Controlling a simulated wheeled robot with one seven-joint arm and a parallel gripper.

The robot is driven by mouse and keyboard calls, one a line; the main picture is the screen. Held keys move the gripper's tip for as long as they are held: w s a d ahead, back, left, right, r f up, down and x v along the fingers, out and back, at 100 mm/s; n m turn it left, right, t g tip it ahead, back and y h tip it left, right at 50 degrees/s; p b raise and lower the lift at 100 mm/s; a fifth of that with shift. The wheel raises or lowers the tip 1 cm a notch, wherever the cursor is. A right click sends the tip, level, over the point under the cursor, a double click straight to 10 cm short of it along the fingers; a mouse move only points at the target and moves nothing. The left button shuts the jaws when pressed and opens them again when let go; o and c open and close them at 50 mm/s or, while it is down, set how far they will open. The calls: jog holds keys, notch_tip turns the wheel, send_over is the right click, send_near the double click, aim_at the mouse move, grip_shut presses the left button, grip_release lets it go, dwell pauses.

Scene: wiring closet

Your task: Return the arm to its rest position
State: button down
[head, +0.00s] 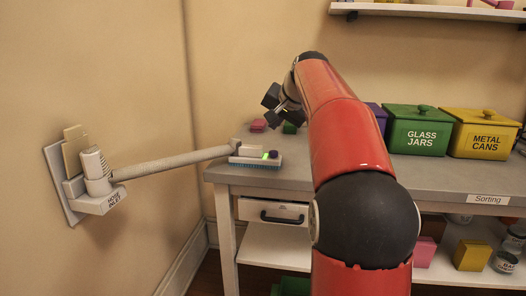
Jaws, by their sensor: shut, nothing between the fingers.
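My red arm rises from the bottom of the head view and bends left over the table. My gripper (275,105) is at its end, dark and small, above the back left part of the grey sorting table (433,178). It is shut and holds nothing. Parts of the fingers are hard to make out at this angle. The arm hides the middle of the table and part of a purple bin (378,115).
A hose inlet (95,180) on the left wall joins a pale hose to a brush head (256,158) on the table's left end. Green (419,130) and yellow (481,134) bins stand right. A drawer (273,212) is below.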

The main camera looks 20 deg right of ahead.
jog(key=s+a+f+n+g+p, duration=0.1)
jog(key=s+a+f+n, duration=0.3)
jog(key=s+a, duration=0.55)
jog(key=s+a+f+n+g+p, duration=0.15)
jog(key=s+a+f, duration=0.45)
jog(key=s, duration=0.7)
jog(key=s+a+f+n+g, duration=0.1)
jog(key=s+a+f+n, duration=0.1)
jog(key=s+f, duration=0.8)
jog(key=shift+s+a+n, duration=0.2)
jog(key=shift+s+n, duration=0.35)
jog(key=shift+s, duration=0.35)
jog(key=shift+a, duration=0.1)
